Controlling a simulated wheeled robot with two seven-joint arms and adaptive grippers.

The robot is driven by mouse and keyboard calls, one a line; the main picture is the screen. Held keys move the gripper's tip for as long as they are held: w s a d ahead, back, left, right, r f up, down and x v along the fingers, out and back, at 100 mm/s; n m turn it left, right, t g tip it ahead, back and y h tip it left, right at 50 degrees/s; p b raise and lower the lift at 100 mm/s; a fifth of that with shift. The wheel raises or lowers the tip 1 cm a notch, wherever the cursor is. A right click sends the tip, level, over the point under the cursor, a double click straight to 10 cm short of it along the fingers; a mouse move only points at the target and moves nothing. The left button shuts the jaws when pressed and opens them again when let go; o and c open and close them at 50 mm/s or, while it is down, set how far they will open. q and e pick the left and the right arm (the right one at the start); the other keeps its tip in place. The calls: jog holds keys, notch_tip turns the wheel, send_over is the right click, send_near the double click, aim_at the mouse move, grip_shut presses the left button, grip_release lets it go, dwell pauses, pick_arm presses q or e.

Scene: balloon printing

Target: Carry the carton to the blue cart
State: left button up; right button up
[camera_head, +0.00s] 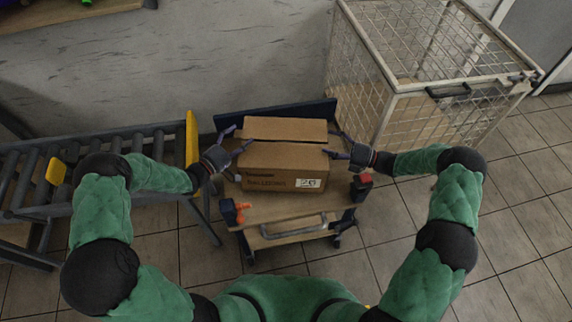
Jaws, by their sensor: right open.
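A brown cardboard carton (284,181), with dark print and a white label on its front, sits on the wooden top of a cart (290,211). The cart has a dark blue back panel and a grey handle at its near edge. The carton looks upright. My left gripper (236,140) is open at the carton's left side, its fingers spread. My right gripper (338,145) is open at the carton's right side, its fingertips close to the edge. I cannot tell whether either gripper touches the carton.
A roller conveyor (80,150) with yellow end pieces stands to the left. A white wire cage (440,110) stands at the right, behind my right arm. An orange and blue tool (236,211) lies at the cart's near left corner. Tiled floor is clear at the right.

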pick_arm(q)
jog(key=v, duration=0.7)
pick_arm(e)
notch_tip(320, 180, up, 10)
dwell(0.4)
pick_arm(q)
jog(key=shift+f, duration=0.1)
jog(key=shift+s, duration=0.1)
jog(key=shift+s+a, duration=0.15)
jog(key=shift+a, duration=0.85)
jog(key=shift+s+a, duration=0.2)
jog(key=shift+a, duration=0.75)
jog(key=shift+s+a, duration=0.15)
jog(key=shift+a, duration=0.85)
pick_arm(e)
jog(key=shift+d, duration=0.1)
pick_arm(q)
jog(key=shift+a, duration=0.1)
